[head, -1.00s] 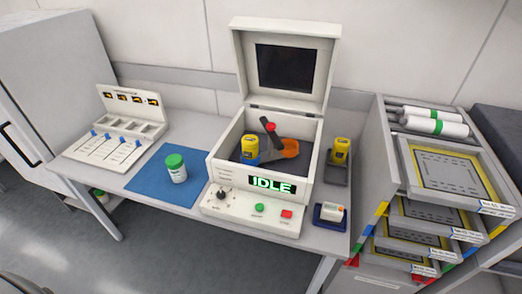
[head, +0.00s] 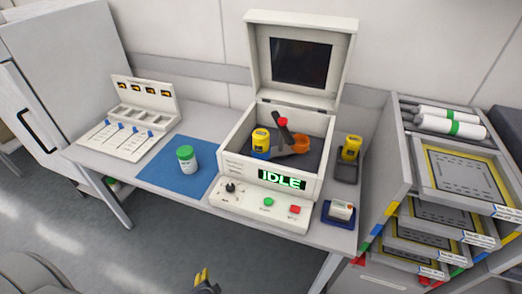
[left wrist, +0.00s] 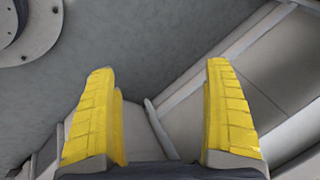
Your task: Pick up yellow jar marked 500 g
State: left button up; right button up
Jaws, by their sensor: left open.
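Another yellow jar (head: 351,148) stands on a dark holder (head: 346,172) to the right of the machine. The markings on both jars are too small to read. My left gripper (head: 202,276) shows at the bottom edge of the head view, in front of the table and far from both jars. In the left wrist view its yellow fingers (left wrist: 162,115) are wide apart with nothing between them. My right gripper is not in view.
A white jar with a green lid (head: 187,160) stands on a blue mat (head: 165,178). The machine's lid (head: 300,62) is up and its display reads IDLE. A small device (head: 340,212) sits at the table's front right. A trolley rack (head: 400,195) is at the right.

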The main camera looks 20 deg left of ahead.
pick_arm(q)
jog(key=w+a+r+t+y, duration=0.1)
jog(key=a+r+t+y, duration=0.15)
jog(key=r, duration=1.55)
notch_tip(320, 180, up, 25)
jog(key=m+t+h, duration=0.6)
jog(key=m+h, duration=0.1)
jog(key=m, duration=2.4)
send_over(260, 134)
jog(key=s+a, duration=0.2)
jog(key=s, duration=1.3)
jog(key=shift+g, duration=0.25)
jog(key=x, duration=1.6)
jog(key=shift+w+a, duration=0.1)
jog(key=shift+w, duration=0.4)
jog(key=shift+c, duration=0.2)
jog(key=c, duration=1.5)
jog(key=shift+r, duration=0.1)
jog(key=shift+c, duration=0.8)
jog(key=shift+r, duration=0.1)
